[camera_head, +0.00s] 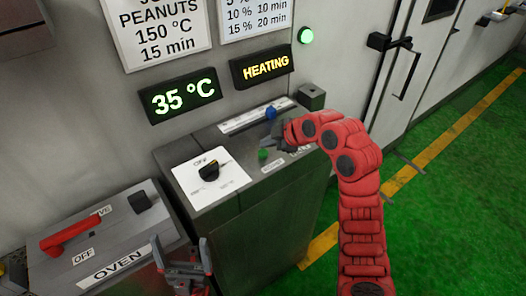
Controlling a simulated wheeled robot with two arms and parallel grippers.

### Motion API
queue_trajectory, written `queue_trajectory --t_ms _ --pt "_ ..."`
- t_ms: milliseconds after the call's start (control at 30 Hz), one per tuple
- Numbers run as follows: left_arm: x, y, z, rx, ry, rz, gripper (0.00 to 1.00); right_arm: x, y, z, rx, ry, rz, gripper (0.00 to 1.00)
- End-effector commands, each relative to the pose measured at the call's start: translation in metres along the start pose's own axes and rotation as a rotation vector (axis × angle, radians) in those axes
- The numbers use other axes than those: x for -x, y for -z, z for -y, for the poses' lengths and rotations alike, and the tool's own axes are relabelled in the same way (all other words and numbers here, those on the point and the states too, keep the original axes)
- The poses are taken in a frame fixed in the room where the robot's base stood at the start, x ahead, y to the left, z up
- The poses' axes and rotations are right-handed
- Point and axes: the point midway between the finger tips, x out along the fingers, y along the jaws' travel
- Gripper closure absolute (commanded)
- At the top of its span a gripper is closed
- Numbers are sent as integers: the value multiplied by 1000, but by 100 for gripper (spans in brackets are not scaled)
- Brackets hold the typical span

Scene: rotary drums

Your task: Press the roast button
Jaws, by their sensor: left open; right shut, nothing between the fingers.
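A grey control console (245,222) stands in the middle, with a green button (262,155) and a blue knob-like control (271,112) on its top. My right gripper (280,143) is shut and empty over the console top, just right of the green button and below the blue control. I cannot tell whether it touches anything. The gripper and wrist hide part of the console top. My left gripper (182,270) is open and empty at the bottom, in front of the console.
A black rotary knob (209,172) sits on a white plate. The OVEN box (118,235) with a red lever (75,232) is at left. Displays read 35 °C (180,95) and HEATING (262,67); a green lamp (306,35) glows. Green floor (470,190) is clear at right.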

Motion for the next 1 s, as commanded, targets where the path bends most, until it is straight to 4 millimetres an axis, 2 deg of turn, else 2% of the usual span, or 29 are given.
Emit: queue_trajectory --t_ms 233,667,1000 --pt "0 0 0 0 0 0 0 5 4 -4 1 -2 -1 100" --pt "1 0 0 0 0 0 0 33 25 -25 2 -3 -2 100" --pt "1 0 0 0 0 0 0 35 25 -25 1 0 0 100"
